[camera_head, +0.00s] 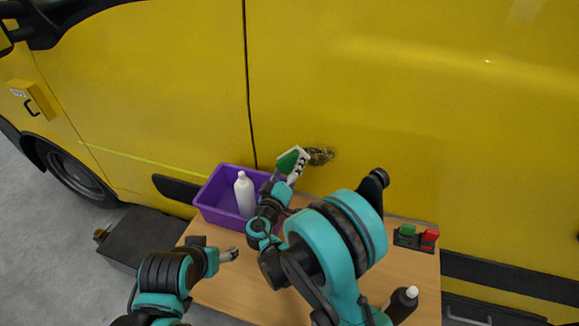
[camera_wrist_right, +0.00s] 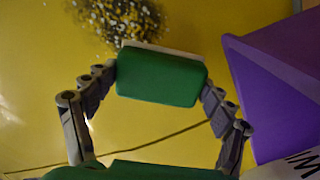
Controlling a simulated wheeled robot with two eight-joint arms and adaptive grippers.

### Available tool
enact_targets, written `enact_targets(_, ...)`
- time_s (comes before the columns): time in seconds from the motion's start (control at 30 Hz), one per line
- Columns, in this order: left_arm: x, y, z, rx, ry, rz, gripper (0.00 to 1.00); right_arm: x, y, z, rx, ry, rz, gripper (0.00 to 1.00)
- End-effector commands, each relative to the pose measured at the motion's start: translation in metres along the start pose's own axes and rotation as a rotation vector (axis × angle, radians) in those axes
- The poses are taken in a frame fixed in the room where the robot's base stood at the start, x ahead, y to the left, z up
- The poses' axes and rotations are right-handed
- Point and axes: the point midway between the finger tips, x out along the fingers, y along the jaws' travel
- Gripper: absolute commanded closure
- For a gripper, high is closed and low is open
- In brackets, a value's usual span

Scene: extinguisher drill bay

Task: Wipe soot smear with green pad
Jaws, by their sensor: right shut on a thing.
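The soot smear (camera_head: 321,156) is a dark speckled patch on the yellow van side. It also shows at the top of the right wrist view (camera_wrist_right: 115,18). The green pad (camera_head: 287,160) has a pale backing and is held just left of the smear. In the right wrist view the pad (camera_wrist_right: 160,80) sits between both fingers of my right gripper (camera_head: 294,169), which is shut on it. The smear lies just past the pad's far edge there; I cannot tell if the pad touches the van. My left gripper (camera_head: 229,254) is low by the table's left side; its jaw gap is unclear.
A purple bin (camera_head: 213,211) with a white bottle (camera_head: 245,194) stands on the wooden table (camera_head: 244,283), close to the right gripper. A holder with green and red blocks (camera_head: 416,238) and a dark bottle (camera_head: 402,303) are at the right. A dark case (camera_head: 140,250) lies left of the table.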

Motion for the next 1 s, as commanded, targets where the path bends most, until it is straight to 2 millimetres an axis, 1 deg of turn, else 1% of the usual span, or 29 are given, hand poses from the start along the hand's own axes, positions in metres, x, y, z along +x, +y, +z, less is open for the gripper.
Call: enact_targets(1.0, 0.002, 0.0, 0.001, 0.0, 0.0, 0.0, 0.29, 0.02, 0.0, 0.0, 0.0, 0.0, 0.0, 0.41)
